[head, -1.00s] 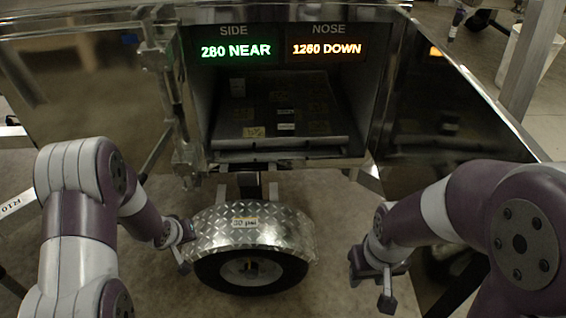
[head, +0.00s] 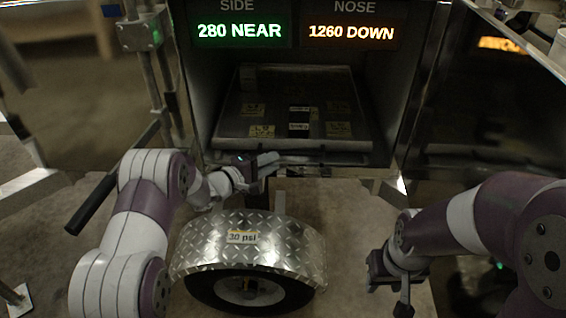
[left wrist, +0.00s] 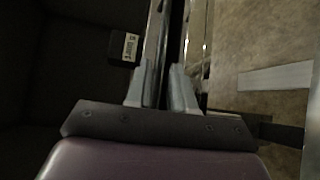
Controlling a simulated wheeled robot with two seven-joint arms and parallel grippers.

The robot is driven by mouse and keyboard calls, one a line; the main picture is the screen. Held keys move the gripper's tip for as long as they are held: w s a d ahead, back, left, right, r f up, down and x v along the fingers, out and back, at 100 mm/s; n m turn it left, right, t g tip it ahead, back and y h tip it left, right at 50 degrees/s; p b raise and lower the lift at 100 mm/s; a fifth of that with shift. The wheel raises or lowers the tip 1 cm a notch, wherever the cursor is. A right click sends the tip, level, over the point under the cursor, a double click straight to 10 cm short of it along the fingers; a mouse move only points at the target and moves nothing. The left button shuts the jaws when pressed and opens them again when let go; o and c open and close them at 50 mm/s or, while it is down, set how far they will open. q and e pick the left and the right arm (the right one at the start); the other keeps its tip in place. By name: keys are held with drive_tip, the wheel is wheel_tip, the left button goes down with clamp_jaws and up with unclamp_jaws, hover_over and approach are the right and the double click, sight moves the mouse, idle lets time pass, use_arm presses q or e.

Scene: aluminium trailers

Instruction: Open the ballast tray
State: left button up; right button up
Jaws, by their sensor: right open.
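The ballast tray (head: 291,143) is a dark, flat tray inside the opening of the aluminium trailer, with labelled pieces on it. A metal bar (head: 325,160) runs along its front. My left gripper (head: 262,164) is at the left part of that bar. In the left wrist view its two fingers (left wrist: 163,85) stand apart on either side of a narrow dark and shiny edge. I cannot tell whether they press on it. My right gripper (head: 389,281) is open and empty, low at the right, away from the tray.
Lit signs above the opening read "280 NEAR" (head: 239,31) and "1260 DOWN" (head: 351,33). A wheel with a diamond-plate fender (head: 250,240) labelled "30 psi" stands below the tray. A metal post (head: 153,70) and a black-gripped bar (head: 91,203) are at the left. Floor shows between fender and right gripper.

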sight(283, 165)
use_arm(q)
drive_tip(key=b+x, duration=0.1)
drive_tip(key=x, duration=0.3)
drive_tip(key=shift+w+d+f+b, duration=0.15)
drive_tip(key=shift+w+d+b, duration=0.05)
drive_tip(key=shift+w+b, duration=0.1)
drive_tip(key=shift+w+d, duration=0.1)
drive_tip(key=shift+d, duration=0.1)
use_arm(e)
wheel_tip(283, 165, down, 2)
drive_tip(key=shift+f, duration=0.25)
use_arm(q)
clamp_jaws()
